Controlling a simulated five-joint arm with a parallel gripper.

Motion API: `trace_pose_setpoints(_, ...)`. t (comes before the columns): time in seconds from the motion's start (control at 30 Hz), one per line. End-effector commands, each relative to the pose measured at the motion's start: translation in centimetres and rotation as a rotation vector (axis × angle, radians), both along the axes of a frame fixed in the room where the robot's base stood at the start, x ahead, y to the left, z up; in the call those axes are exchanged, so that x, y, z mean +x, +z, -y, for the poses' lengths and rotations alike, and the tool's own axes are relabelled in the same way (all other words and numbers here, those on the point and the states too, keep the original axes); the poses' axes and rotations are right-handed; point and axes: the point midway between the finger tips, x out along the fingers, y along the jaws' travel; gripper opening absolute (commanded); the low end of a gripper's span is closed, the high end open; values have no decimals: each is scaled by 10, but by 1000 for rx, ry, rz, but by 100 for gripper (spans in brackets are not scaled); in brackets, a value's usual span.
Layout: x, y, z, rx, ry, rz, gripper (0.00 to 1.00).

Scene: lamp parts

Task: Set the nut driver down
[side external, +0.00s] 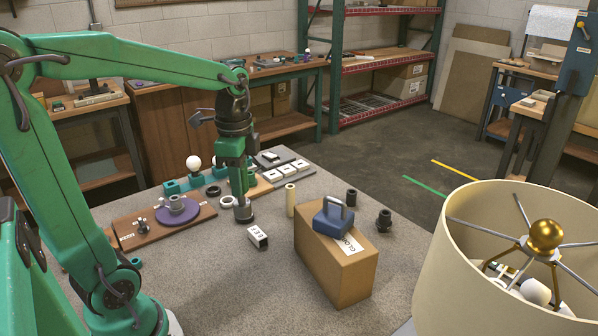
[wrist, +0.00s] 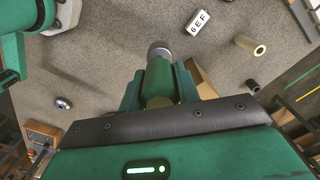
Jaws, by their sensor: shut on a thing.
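My gripper (side external: 238,190) points straight down over the grey table, left of the cardboard box. It is shut on the nut driver (side external: 243,213), whose grey metal end shows below the jaws, close to the tabletop. I cannot tell whether that end touches the table. In the wrist view, my gripper (wrist: 160,95) has its jaws on both sides of the nut driver's green body (wrist: 159,80), and the round metal end (wrist: 160,50) lies beyond it. The upper part of the driver is hidden by the jaws.
A small labelled block (side external: 257,237) and a cream tube (side external: 290,200) stand near the driver. A cardboard box (side external: 336,265) carries a blue handled item (side external: 333,217). A wooden board (side external: 135,236) with a purple disc (side external: 188,213) lies left. The front tabletop is clear.

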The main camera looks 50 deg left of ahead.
Motion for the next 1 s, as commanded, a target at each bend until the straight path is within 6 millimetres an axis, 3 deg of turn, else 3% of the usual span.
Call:
trace_pose_setpoints(0.23, -22, -11, 4, -1, -12, -1, 6)
trace_pose_setpoints(0.6, -20, -52, 4, 0, -11, -1, 6)
trace_pose_setpoints(1.0, -20, -60, 0, 0, -10, 0, 6)
